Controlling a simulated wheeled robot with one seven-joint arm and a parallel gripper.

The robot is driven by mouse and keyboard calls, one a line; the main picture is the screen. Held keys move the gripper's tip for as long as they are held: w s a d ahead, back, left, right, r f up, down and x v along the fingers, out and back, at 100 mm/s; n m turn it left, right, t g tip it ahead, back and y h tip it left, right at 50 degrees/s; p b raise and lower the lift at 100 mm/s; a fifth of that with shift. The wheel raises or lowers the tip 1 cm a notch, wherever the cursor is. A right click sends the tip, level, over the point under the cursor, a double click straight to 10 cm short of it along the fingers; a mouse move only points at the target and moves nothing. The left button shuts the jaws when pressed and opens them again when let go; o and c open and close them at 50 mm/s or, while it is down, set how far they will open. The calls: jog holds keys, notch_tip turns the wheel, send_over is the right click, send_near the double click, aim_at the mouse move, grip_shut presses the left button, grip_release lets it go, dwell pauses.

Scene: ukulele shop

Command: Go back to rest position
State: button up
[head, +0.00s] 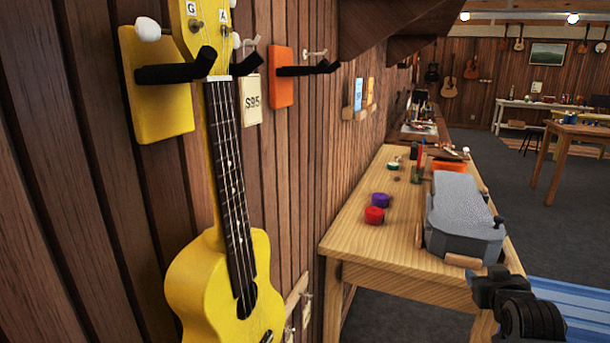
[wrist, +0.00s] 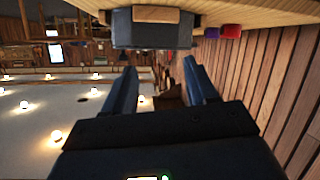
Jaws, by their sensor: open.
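My gripper (wrist: 160,68) shows in the wrist view with its two dark fingers spread apart and nothing between them. The wrist view is upside down, with the ceiling lights low in the picture. In the head view a black part of my arm shows at the lower right, in front of the workbench (head: 375,243) and near the grey case. I cannot make out the fingers there. A yellow ukulele (head: 215,285) hangs on the wall at the left by a black hanger on a yellow plate (head: 160,95).
A grey case (head: 460,210) lies on the workbench, also in the wrist view (wrist: 150,32). Purple (head: 380,200) and red (head: 374,215) round items sit left of it. An empty orange hanger (head: 282,77) sticks out from the wall. Open floor (head: 500,180) lies beyond the bench.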

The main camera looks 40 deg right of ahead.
jog(key=a+f+n+t+y, duration=0.2)
jog(key=a+n+t+y, duration=0.1)
jog(key=a, duration=1)
jog(key=a+f+n+t+y, duration=0.2)
jog(key=a+n+t, duration=0.15)
jog(key=a, duration=1.05)
jog(key=s+a+r+n+y, duration=0.1)
jog(key=s+a+r+y, duration=0.2)
jog(key=s+a, duration=0.3)
jog(key=s+a+r+n+t+y, duration=0.1)
jog(key=s+a+r+y, duration=0.3)
jog(key=a, duration=0.9)
jog(key=shift+s+n, duration=0.65)
jog(key=shift+s, duration=0.2)
jog(key=shift+a+r+t, duration=0.1)
jog(key=shift+t, duration=0.15)
jog(key=shift+c, duration=0.5)
